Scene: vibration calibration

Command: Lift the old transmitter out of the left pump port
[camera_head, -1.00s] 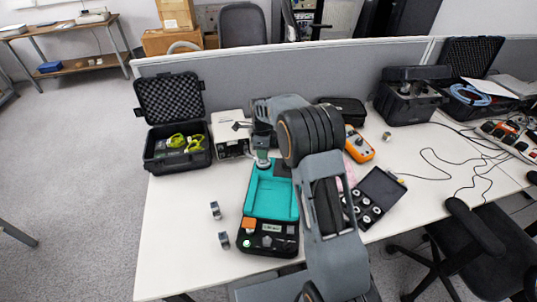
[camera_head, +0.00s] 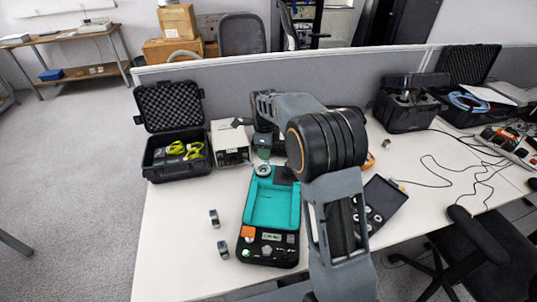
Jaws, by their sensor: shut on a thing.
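The teal-and-black unit (camera_head: 289,232) lies on the white table, with a teal recess and a black front panel. A round grey fitting (camera_head: 263,171) shows at its far left end. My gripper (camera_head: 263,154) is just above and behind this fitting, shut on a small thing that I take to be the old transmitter. The held thing is tiny and mostly hidden by the fingers. I cannot tell whether its lower end is clear of the fitting. My own arm covers part of the table right of the unit.
Two small metal cylinders (camera_head: 214,217) (camera_head: 223,249) stand left of the unit. A white box instrument (camera_head: 229,153) and an open black case (camera_head: 155,172) stand behind left. The table's left front is clear.

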